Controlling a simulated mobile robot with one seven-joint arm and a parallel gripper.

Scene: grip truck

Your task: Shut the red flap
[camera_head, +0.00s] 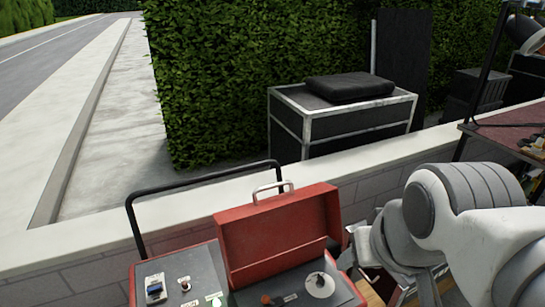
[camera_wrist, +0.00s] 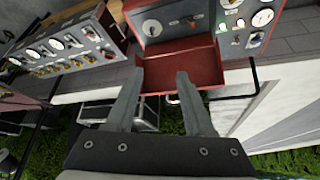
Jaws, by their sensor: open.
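The red flap (camera_head: 278,233) is the raised lid of a red case in the head view. It stands open, tilted back, with a pale handle (camera_head: 272,188) on its top edge. The case's grey panel (camera_head: 296,288) with a round dial lies below it. In the wrist view the red flap (camera_wrist: 205,72) lies just past my fingertips. My gripper (camera_wrist: 157,75) is open and empty, its two fingers apart and pointing at the flap. I cannot tell whether a finger touches it. In the head view my arm is right of the case and the fingers are mostly hidden.
A grey panel (camera_head: 180,281) with small knobs sits left of the case, with a black rail (camera_head: 135,220) behind. A low pale wall (camera_head: 225,208) runs behind the case. In the wrist view a gauge panel (camera_wrist: 70,45) stands at the left.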

